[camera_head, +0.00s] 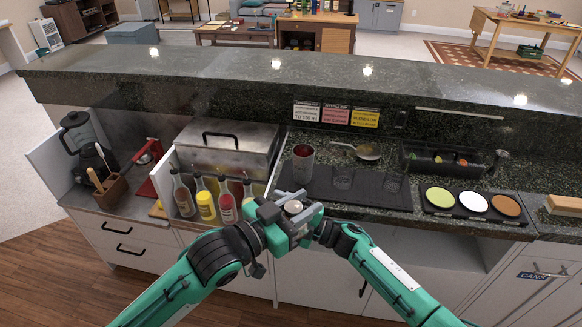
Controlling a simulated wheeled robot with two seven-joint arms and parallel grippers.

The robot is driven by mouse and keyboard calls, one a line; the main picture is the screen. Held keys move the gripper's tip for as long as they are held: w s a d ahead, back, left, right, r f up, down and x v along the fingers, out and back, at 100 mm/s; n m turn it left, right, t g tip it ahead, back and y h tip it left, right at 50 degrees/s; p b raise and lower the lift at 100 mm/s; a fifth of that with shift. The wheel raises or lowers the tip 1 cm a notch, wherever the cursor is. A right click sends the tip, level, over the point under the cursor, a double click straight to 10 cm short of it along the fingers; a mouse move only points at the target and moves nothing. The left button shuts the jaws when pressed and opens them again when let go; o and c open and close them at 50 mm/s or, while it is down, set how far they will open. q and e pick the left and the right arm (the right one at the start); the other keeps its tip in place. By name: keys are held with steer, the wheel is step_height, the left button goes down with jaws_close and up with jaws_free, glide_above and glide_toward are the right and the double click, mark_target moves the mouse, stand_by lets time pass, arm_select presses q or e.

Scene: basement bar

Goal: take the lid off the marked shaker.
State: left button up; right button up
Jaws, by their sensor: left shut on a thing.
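A metal tin with a reddish marking, seemingly the marked shaker (302,168), stands upright at the left end of the dark bar mat (386,199). No domed lid shows on its top. My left gripper (290,213) is in front of the mat, nearer to me than the tin and apart from it. It is shut on a small round pale metal piece, seemingly the lid (293,207). My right gripper (318,222) is close beside the left one at the counter's front edge. Its fingers are largely hidden, so its opening cannot be told.
Two clear glasses (343,177) stand on the mat. Several bottles (207,201) fill a rack left of my grippers, before a steel bin (225,145). A tray of three coloured rounds (472,202) lies right. A raised granite ledge (400,86) runs behind.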

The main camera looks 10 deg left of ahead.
step_height(320, 180, up, 15)
steer(key=s+a+n+g+h, duration=0.3)
steer(key=n+g, duration=0.5)
steer(key=n, duration=0.8)
step_height(320, 180, up, 10)
steer(key=n+t+h, duration=0.6)
steer(key=n+h, duration=1.1)
steer(key=n, duration=0.1)
glide_above(291, 206)
steer(key=shift+s+a+r, duration=0.1)
steer(key=shift+f, duration=0.25)
step_height(291, 206, down, 11)
steer(key=shift+f, duration=0.15)
